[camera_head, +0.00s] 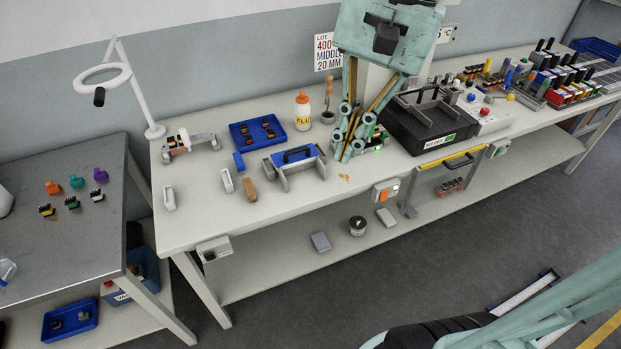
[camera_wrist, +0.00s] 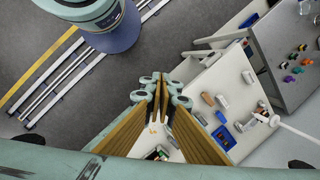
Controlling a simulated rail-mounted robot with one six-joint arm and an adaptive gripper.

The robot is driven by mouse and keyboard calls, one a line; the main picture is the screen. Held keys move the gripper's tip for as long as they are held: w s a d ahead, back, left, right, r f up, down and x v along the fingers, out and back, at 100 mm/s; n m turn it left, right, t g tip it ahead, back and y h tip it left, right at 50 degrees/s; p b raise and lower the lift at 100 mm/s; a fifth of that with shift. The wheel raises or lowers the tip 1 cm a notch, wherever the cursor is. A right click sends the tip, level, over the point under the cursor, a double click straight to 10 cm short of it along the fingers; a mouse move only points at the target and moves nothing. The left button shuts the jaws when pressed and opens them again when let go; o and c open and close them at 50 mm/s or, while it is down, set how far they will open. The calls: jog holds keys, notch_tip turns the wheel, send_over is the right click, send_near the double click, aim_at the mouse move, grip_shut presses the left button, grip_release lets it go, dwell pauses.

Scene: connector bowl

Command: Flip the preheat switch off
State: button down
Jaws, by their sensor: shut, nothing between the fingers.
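The switch is not clearly visible in the wrist view.
A black lidded unit (camera_head: 425,132) stands right of my gripper. Open floor lies in front.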

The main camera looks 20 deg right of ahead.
jog(key=w+d+f+m+t+y, duration=0.1)
jog(key=w+d+f+m+y, duration=0.35)
jog(key=d+f+m, duration=0.7)
jog(key=w+d+f+m+t+y, duration=0.1)
jog(key=w+d+f+m+y, duration=0.4)
jog(key=d+f+m, duration=0.7)
jog(key=s+d+f+m+t, duration=0.2)
jog(key=d+f+m+t, duration=0.2)
jog(key=f, duration=0.7)
jog(key=s+d+f+m+t+b, duration=0.1)
jog(key=s+d+f+m+t, duration=0.2)
jog(key=d+f+m, duration=0.6)
jog(key=shift+s+d+f+t, duration=0.25)
jog(key=shift+d+f+t, duration=0.9)
jog(key=shift+d, duration=0.15)
jog(key=shift+m+h, duration=0.25)
